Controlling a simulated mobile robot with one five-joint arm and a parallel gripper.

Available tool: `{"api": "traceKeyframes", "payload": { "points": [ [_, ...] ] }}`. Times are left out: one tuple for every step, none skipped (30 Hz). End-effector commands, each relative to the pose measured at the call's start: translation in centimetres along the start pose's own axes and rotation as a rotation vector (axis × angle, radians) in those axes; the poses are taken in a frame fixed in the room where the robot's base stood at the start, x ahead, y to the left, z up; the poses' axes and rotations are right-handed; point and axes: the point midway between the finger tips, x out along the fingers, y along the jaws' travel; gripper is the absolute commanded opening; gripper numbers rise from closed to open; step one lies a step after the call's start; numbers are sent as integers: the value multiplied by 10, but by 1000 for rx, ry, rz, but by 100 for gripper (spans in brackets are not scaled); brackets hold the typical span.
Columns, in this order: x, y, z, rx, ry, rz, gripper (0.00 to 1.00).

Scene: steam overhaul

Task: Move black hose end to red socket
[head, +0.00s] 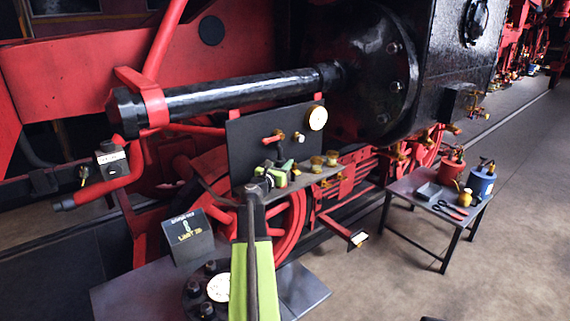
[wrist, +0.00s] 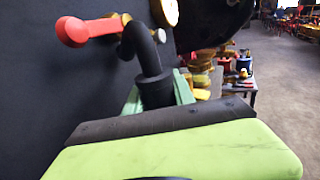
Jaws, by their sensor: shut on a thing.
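My gripper (head: 268,178) is in front of the dark upright panel (head: 250,140), over its small shelf. In the wrist view its green jaws (wrist: 158,90) are shut on the black hose end (wrist: 152,78). The black piece stands upright between the jaws and bends at its top toward the panel. The hose end is too small and covered to make out clearly in the head view. A red lever handle (wrist: 72,32) is to its left in the wrist view. I cannot pick out the red socket for sure in either view.
A round gauge (head: 317,118) and brass fittings (head: 324,160) are right of my gripper. A dark box (head: 188,236) stands on the low bench in front. A side table (head: 425,195) holds red and blue cans (head: 482,181).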

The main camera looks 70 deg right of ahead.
Motion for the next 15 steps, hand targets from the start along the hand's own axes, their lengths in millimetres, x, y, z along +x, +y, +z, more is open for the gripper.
{"api": "traceKeyframes", "payload": {
  "points": [
    [0, 0, -4, 0, 0, 0, 0],
    [0, 0, -6, 0, 0, 0, 0],
    [0, 0, -7, 0, 0, 0, 0],
    [0, 0, -6, 0, 0, 0, 31],
    [0, 0, -5, 0, 0, 0, 35],
    [0, 0, -5, 0, 0, 0, 41],
    [0, 0, -4, -1, 0, 0, 44],
    [0, 0, -4, -1, 0, -1, 48],
    [0, 0, -4, -1, 0, -1, 54],
    [0, -1, -4, -1, 0, -2, 56],
    [0, -1, -4, -1, 0, -3, 56],
    [0, -1, -4, -1, 0, -3, 56],
    [0, -2, -4, -1, 0, -4, 56],
    [0, -2, -4, -1, 0, -4, 56],
    [0, -2, -4, -1, 0, -5, 56]
  ]
}}
